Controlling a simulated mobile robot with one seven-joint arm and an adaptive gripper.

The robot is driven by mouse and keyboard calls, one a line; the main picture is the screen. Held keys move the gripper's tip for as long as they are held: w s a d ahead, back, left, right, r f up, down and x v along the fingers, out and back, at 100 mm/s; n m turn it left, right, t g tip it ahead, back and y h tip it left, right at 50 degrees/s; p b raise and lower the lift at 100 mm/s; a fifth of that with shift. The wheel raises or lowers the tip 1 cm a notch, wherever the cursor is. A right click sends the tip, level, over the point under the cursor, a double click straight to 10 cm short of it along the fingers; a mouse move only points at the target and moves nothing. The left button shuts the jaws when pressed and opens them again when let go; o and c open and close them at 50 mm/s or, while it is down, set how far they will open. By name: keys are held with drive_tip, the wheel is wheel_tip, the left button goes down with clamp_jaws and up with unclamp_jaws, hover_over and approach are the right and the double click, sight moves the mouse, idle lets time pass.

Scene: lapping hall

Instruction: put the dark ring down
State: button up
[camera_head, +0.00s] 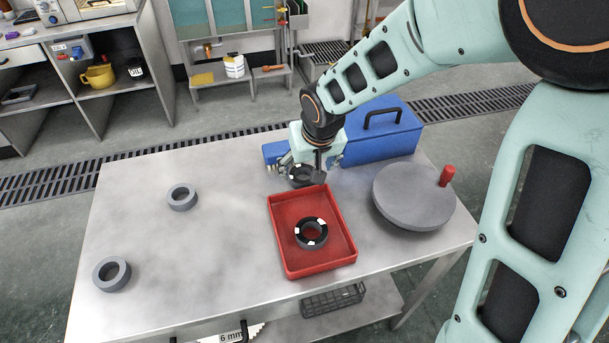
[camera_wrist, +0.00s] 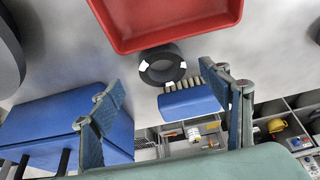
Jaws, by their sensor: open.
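A dark ring (camera_head: 299,180) with white marks lies on the steel table just behind the red tray, partly hidden under my gripper (camera_head: 305,172). In the wrist view this dark ring (camera_wrist: 146,72) lies flat close to the tray's rim, in line with the space between my fingertips (camera_wrist: 172,84). The fingers stand wide apart, and I see neither pressing on the ring. A second dark ring (camera_head: 299,238) with white marks lies inside the red tray (camera_head: 344,262). The tray also shows in the wrist view (camera_wrist: 180,20).
Two plain grey rings (camera_head: 182,205) (camera_head: 124,277) lie on the left of the steel table (camera_head: 190,255), with bare surface around them. A blue toolbox (camera_head: 395,138) stands behind my gripper. A small blue block (camera_wrist: 190,103) sits near the ring. A grey disc (camera_head: 412,200) with a red knob lies right.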

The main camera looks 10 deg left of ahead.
sight(304, 173)
drive_tip(key=b+x, duration=0.1)
drive_tip(key=x, duration=0.4)
drive_tip(key=shift+w+a+r, duration=0.1)
drive_tip(key=shift+w+a, duration=0.05)
drive_tip(key=shift+a, duration=0.05)
drive_tip(key=shift+c, duration=0.3)
drive_tip(key=c, duration=1.5)
drive_tip(key=shift+o, duration=0.2)
drive_tip(key=shift+r, duration=0.15)
